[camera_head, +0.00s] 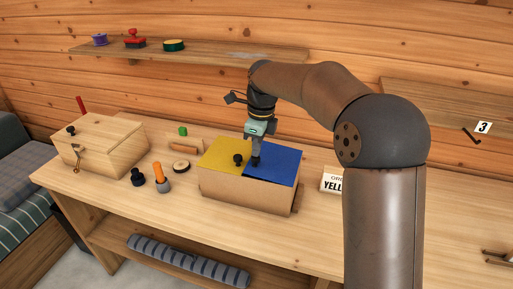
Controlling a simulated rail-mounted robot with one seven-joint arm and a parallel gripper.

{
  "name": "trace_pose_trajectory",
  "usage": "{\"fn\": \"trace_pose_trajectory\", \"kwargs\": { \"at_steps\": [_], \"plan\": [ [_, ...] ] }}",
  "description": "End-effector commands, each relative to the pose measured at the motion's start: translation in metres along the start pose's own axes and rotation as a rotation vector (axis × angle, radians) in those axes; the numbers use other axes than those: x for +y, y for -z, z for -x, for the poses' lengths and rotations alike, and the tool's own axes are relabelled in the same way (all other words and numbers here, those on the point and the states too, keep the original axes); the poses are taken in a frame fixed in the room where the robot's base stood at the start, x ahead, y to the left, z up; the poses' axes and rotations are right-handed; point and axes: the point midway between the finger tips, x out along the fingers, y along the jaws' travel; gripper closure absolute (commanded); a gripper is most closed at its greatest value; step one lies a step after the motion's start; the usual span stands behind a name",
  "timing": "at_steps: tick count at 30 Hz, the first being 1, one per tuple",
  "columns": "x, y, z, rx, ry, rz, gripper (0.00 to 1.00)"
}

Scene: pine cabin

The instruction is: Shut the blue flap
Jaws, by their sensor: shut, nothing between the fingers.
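A box (243,191) stands on the bench in the middle of the head view. Its top has a yellow flap (222,150) on the left and a blue flap (275,168) on the right. The blue flap looks about level with the box top; a small gap cannot be ruled out. A dark knob (238,159) stands on the yellow flap. My gripper (256,164) points down, shut and empty, with its tips at the left part of the blue flap, close to the yellow flap. I cannot tell whether the tips touch it.
A wooden chest (100,145) stands at the left of the bench, with a dark stamp (137,177), an orange-handled tool (160,178) and a round disc (181,166) between it and the box. A shelf (190,52) hangs above.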

Motion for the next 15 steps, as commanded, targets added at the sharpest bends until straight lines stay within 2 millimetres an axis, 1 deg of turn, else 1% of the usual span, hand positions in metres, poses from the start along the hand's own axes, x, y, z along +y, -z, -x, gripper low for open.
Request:
{"fn": "trace_pose_trajectory", "kwargs": {
  "at_steps": [3, 13, 15],
  "plan": [
    [0.0004, 0.0002, -0.0056, 0.001, -0.001, 0.0, 1.0],
    [0.0003, 0.0, -0.0069, 0.0, 0.0, 0.001, 1.0],
    [0.0004, -0.0011, -0.011, 0.0, -0.001, 0.001, 1.0]
  ]
}}
